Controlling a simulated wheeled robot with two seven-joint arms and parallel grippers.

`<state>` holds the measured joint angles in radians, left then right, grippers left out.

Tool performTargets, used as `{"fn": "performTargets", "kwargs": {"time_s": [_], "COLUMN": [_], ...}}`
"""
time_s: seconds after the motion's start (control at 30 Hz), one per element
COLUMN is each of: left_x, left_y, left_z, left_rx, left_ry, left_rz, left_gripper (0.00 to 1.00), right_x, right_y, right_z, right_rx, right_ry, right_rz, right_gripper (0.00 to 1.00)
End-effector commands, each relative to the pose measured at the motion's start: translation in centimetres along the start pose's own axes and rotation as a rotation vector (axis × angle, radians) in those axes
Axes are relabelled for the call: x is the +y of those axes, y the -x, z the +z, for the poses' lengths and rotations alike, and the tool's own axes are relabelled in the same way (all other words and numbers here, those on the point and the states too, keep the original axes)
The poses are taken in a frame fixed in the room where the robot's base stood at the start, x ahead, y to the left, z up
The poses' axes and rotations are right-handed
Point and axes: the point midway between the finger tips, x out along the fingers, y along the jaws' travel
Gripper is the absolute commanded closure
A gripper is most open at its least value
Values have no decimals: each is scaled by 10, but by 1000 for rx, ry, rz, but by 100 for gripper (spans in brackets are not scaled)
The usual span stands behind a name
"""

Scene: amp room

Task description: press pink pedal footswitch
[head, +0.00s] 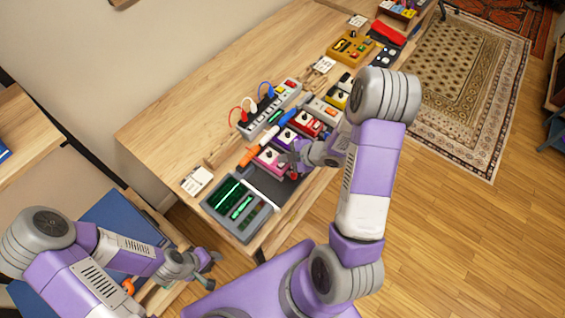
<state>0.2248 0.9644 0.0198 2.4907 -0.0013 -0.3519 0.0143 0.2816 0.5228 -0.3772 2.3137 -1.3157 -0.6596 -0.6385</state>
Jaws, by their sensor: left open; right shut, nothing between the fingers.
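The pink pedal (267,161) sits on the wooden table in a row of coloured pedals, between the purple pedal (286,138) and the grey box with a green screen. My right gripper (289,166) is shut and empty at the pink pedal's right side, over its front end. The gripper and arm hide that part, so I cannot tell whether it touches the footswitch. My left gripper (212,264) is open and empty, low at the left, away from the table top.
The grey box with a green screen (238,207) stands at the table's near end. A power strip (270,108) with plugs lies behind the pedals. A red pedal (305,122) and a yellow pedal stand farther along.

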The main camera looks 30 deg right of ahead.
Motion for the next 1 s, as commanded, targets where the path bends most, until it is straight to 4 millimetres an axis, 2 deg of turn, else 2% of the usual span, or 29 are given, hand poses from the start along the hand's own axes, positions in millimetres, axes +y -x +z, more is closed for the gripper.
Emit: {"fn": "performTargets", "kwargs": {"time_s": [0.37,1.0], "left_x": [-3,-4], "left_y": [-8,-10], "left_z": [0,0], "left_rx": [0,0], "left_ry": [0,0], "left_rz": [0,0], "left_gripper": [54,54], "right_x": [-5,-6], "right_y": [-6,-8], "right_z": [5,6], "right_rx": [-1,0], "right_ry": [-1,0], "right_rz": [0,0], "right_gripper": [100,100]}}
